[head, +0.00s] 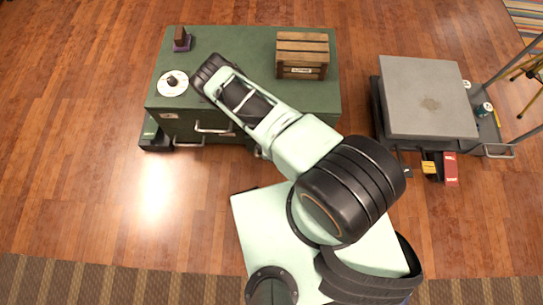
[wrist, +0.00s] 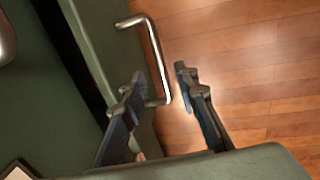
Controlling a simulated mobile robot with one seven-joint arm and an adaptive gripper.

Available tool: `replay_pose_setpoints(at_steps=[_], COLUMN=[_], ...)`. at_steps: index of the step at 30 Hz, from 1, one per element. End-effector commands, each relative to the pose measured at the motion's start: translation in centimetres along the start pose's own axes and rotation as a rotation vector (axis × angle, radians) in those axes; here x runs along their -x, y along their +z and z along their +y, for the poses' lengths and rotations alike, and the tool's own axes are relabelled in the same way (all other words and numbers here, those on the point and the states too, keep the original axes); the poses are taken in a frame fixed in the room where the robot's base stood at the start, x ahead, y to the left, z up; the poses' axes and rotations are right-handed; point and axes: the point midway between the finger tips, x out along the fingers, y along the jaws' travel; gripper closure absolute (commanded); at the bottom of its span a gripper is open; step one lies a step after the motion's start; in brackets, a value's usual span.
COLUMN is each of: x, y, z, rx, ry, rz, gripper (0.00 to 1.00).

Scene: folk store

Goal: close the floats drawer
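A green cabinet (head: 225,60) stands at the upper left in the head view, with metal-handled drawers on its near side. No drawer label is legible, so I cannot tell which is the floats drawer. In the wrist view, a green drawer front (wrist: 95,40) stands slightly out, with a dark gap along its edge. Its metal bar handle (wrist: 152,45) lies by my gripper (wrist: 157,82). My gripper is open, with its fingers apart on either side of the handle's lower end; contact is unclear. In the head view my arm hides the gripper.
A wooden crate (head: 302,50), a white disc (head: 172,90) and a small purple-based object (head: 181,40) sit on the cabinet top. A grey-topped cart (head: 425,95) stands to the right, with red and yellow items (head: 450,168) at its near side. Wooden floor (head: 90,180) is clear at left.

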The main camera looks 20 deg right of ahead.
Motion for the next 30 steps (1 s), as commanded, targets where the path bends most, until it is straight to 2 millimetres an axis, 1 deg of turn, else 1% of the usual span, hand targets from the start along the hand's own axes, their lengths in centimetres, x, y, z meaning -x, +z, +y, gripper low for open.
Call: replay_pose_setpoints(at_steps=[1, 3, 6, 9, 13, 21, 28, 29, 30], x=[-1.3, -2.5, -3.8, -4.6, -5.1, -5.1, -5.1, -5.1, -5.1], y=[0.0, 0.0, 0.0, 0.0, 0.0, 0.0, 0.0, 0.0, 0.0], z=[-0.1, -0.1, -0.1, 0.0, 0.0, 0.0, 0.0, 0.0, 0.0], rx=[-0.001, -0.001, 0.0, 0.0, 0.0, 0.0, 0.0, 0.0, 0.0], ry=[0.0, 0.0, 0.0, 0.0, 0.0, 0.0, 0.0, 0.0, 0.0], rz=[0.001, 0.001, 0.001, 0.001, 0.0, 0.0, 0.001, 0.001, 0.001], gripper=[0.72, 0.72, 0.72, 0.72, 0.72, 0.72, 0.97, 1.0, 1.0])
